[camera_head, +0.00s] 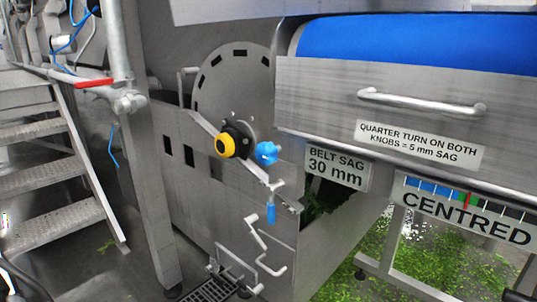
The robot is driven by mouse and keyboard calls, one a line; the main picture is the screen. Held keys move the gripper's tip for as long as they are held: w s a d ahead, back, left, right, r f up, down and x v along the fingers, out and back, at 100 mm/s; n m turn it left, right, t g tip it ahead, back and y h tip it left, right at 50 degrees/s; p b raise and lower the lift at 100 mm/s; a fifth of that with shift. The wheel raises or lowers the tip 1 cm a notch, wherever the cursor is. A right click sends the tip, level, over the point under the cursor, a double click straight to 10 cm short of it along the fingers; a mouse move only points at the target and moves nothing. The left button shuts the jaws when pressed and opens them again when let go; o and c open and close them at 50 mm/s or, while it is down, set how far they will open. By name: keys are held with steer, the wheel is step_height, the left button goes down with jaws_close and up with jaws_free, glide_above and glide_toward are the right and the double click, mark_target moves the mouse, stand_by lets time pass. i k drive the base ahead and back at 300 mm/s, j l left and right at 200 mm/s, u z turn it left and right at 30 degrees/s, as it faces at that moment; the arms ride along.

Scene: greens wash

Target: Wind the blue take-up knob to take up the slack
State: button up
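A blue knob (266,152) sits at the end of a shaft on the grey machine side, just right of a yellow and black round part (227,145). I cannot tell its turn angle. The blue belt (400,45) runs across the upper right. A sign (335,168) reads "BELT SAG 30 mm". A plate (418,144) reads "QUARTER TURN ON BOTH KNOBS = 5 mm SAG". A gauge (466,202) above the word "CENTRED" has a red and green mark near its middle. My gripper is not in view.
A grab handle (422,104) juts from the front panel. Metal stairs (40,180) and a red lever (94,83) stand at left. Green scraps (450,265) litter the floor at lower right.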

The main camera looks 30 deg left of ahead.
mark_target(266, 153)
steer(key=k+l, duration=0.2)
steer(key=k, duration=0.15)
steer(key=k+l+u, duration=0.1)
steer(key=u, duration=1.65)
steer(key=k+j, duration=0.05)
steer(key=j, duration=0.05)
